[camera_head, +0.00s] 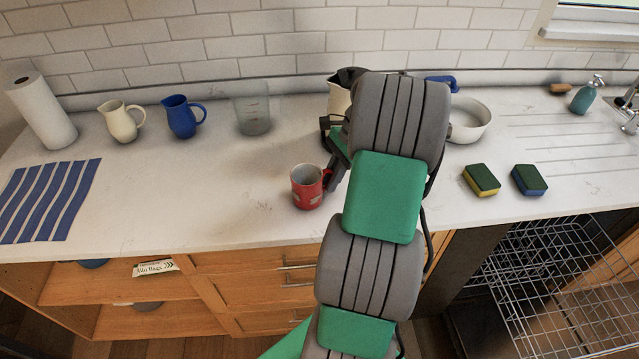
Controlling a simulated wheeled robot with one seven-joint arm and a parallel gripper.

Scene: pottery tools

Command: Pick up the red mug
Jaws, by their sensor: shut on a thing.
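The red mug (306,189) stands upright, as far as I can see, near the front of the white counter in the head camera view, left of my arm. It is red with pale markings. My gripper (327,179) is at the mug's right side and shut on it there. My arm hides part of the gripper, so the fingertips show only in part. I cannot tell whether the mug touches the counter.
A kettle (340,97) stands behind my arm, partly hidden, with a white pan (468,121) to its right. Two sponges (482,180) lie further right. A measuring jug (252,113), blue jug (182,117) and cream jug (121,121) stand at the back left.

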